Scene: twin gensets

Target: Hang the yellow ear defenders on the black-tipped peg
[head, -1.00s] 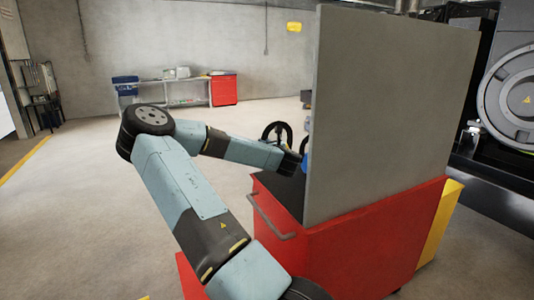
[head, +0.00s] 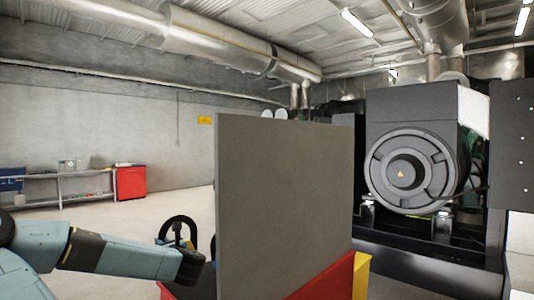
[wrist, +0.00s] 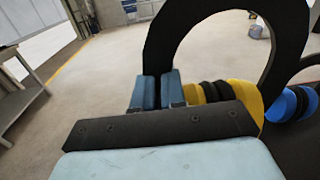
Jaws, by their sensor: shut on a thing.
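The yellow ear defenders (wrist: 243,97) show large in the wrist view, with yellow cups, black cushions and a tall black headband arch. My gripper (wrist: 158,90) has its two blue fingers closed at the left foot of that arch. In the head view the black arch (head: 178,222) stands above my gripper's end, left of the grey panel. The yellow cups cannot be made out there. I cannot make out the black-tipped peg in either current view; the head camera sees only the panel's plain side.
Blue ear defenders (wrist: 296,103) sit just right of the yellow ones. The upright grey panel (head: 285,195) rises from a red cart (head: 325,282) and hides what is behind it. A bench (head: 80,197) stands far left, and a genset (head: 410,165) stands at right. Open floor lies left.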

